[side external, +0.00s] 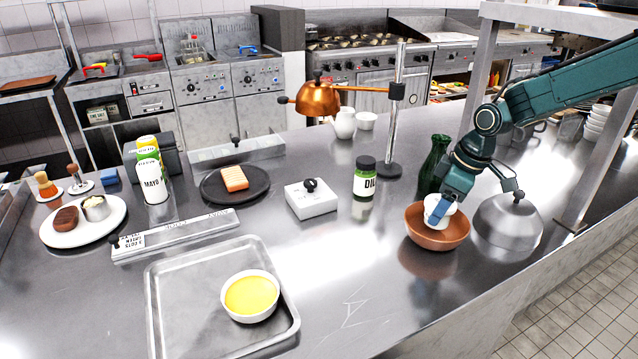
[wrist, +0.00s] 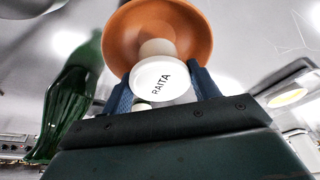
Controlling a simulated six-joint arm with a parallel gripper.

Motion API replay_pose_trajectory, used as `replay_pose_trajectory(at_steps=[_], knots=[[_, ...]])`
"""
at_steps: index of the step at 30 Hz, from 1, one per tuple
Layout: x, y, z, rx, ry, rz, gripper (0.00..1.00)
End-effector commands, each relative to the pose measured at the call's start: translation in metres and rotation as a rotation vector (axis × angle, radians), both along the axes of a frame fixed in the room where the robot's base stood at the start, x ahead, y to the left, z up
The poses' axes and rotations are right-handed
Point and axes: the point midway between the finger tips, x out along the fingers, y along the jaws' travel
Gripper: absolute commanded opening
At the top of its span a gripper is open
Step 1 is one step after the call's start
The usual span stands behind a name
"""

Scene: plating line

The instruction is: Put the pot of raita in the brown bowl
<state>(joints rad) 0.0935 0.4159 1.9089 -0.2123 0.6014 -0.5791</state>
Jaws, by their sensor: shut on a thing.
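The pot of raita is a small white pot (side external: 438,208) in the side external view, at the brown bowl on the right of the counter. In the wrist view its white lid (wrist: 160,82) reads RAITA. The brown bowl (side external: 420,240) stands on the steel counter, and its inside (wrist: 190,30) shows beyond the pot in the wrist view. My gripper (side external: 440,212) points down over the bowl. Its blue fingers (wrist: 163,92) are shut on the pot, one on each side. I cannot tell whether the pot touches the bowl's floor.
A dark green bottle (side external: 434,165) stands close behind the bowl. A grey metal dome (side external: 508,222) is close on its right. A DILL jar (side external: 364,177) and a heat lamp's post (side external: 395,120) stand to the left. The counter in front left of the bowl is clear.

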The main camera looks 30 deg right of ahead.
Motion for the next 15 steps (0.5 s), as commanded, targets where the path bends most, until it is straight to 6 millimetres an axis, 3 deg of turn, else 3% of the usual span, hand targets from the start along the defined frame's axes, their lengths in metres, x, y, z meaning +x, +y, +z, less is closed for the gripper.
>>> replay_pose_trajectory(at_steps=[9, 15], knots=[[-0.001, 0.000, -0.034, 0.000, 0.003, 0.001, 0.36], [0.000, 0.000, -0.038, 0.000, -0.002, 0.001, 0.36]])
